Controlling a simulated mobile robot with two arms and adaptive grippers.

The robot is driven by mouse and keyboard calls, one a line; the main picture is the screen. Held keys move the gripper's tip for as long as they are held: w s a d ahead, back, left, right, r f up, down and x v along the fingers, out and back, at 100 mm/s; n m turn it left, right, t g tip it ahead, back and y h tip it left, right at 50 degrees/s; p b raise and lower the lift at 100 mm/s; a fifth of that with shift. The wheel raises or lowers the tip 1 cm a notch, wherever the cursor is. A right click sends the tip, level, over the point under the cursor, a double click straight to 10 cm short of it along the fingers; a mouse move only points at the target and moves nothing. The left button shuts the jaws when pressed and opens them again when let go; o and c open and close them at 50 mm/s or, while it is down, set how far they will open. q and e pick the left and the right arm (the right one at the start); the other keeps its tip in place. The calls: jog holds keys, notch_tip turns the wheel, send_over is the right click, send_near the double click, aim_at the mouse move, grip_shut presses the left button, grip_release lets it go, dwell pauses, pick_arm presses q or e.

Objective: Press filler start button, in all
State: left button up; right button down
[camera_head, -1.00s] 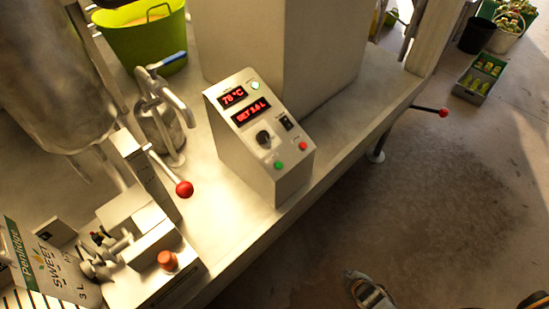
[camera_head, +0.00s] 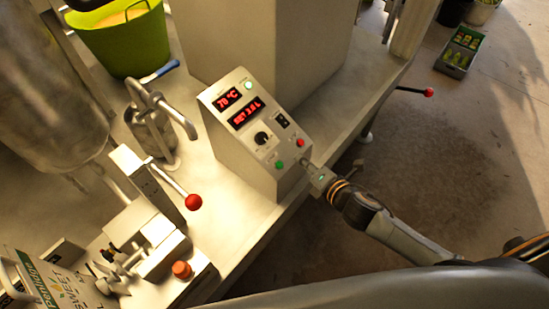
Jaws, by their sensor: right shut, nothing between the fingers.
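The control box (camera_head: 240,165) stands on the metal table, with a sloped panel. Its green button (camera_head: 279,164) is low on the panel, and a red button (camera_head: 300,142) is up and right of it. Two red displays read about 70 °C and a set volume in litres. My right gripper (camera_head: 306,163) is shut and empty, its tip at the panel's lower right edge, right of the green button. I cannot tell whether it touches the box. My left gripper is not in view.
A lever with a red ball (camera_head: 193,202) and a filler with an orange-red button (camera_head: 182,270) are at lower left, beside a printed bag (camera_head: 48,285). A green tub (camera_head: 125,40) stands behind. Open floor lies to the right.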

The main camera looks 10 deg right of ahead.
jog(key=r, duration=0.1)
jog(key=a+r+n, duration=0.1)
jog(key=shift+r+y, duration=0.3)
jog(key=shift+r, duration=0.05)
jog(key=shift+w+a+f, duration=0.1)
jog(key=b, duration=0.6)
send_over(279, 165)
jog(key=s+d, duration=0.2)
jog(key=s, duration=0.1)
notch_tip(279, 165, down, 6)
jog(key=shift+w+a+f+b, duration=0.1)
jog(key=shift+w+f+b, duration=0.1)
jog(key=shift+f+b, duration=0.2)
jog(key=shift+w+a+f+b, duration=0.1)
jog(key=shift+w+f+b, duration=0.15)
jog(key=shift+f, duration=0.2)
jog(key=shift+w+a+f, duration=0.15)
jog(key=shift+f, duration=0.15)
